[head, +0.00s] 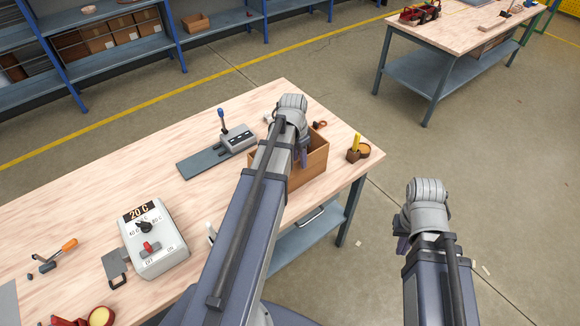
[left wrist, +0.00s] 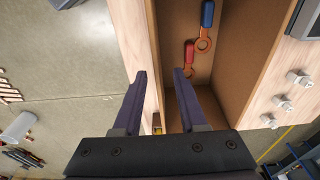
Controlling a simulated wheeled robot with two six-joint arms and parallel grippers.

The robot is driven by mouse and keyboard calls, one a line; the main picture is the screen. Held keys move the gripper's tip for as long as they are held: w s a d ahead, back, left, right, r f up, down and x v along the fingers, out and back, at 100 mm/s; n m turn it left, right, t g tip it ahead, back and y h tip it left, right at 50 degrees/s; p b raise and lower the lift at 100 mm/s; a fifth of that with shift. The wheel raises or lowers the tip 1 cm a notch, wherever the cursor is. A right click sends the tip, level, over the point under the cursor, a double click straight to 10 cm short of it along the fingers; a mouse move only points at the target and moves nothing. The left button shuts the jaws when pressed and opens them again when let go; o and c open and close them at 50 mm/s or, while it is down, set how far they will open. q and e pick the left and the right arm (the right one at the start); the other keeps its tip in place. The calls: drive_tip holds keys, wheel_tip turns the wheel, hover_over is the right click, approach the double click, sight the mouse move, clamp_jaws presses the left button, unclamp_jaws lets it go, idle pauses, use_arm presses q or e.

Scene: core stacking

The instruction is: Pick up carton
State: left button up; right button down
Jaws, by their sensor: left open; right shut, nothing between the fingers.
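The carton, an open-topped brown box (head: 316,163), stands on the workbench near its right end, partly hidden behind my left arm. In the left wrist view its brown inside (left wrist: 232,65) holds a blue-handled and a red-handled tool with orange rings (left wrist: 206,28). My left gripper (head: 302,155) is at the carton, pointing down. In the left wrist view its two fingers (left wrist: 160,72) are apart, with a carton side wall showing between them; contact cannot be told. My right gripper (head: 402,245) is off the bench's right side, over the floor, apart from the carton.
The wooden workbench (head: 70,220) carries a grey control box (head: 155,240), a grey plate with a blue-handled device (head: 238,138), an orange-handled tool (head: 68,245) and a yellow-handled item (head: 356,146) right of the carton. A second bench (head: 455,30) stands farther back. Floor is clear between.

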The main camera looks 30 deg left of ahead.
use_arm(q)
drive_tip(key=b, duration=0.8)
hover_over(300, 185)
drive_tip(key=shift+w+f, duration=0.15)
drive_tip(key=shift+f, duration=1.8)
drive_tip(key=shift+w+f, duration=0.15)
drive_tip(key=shift+f, duration=1.8)
drive_tip(key=shift+r+p, duration=0.1)
drive_tip(key=shift+p, duration=0.2)
drive_tip(key=shift+c, duration=0.3)
clamp_jaws()
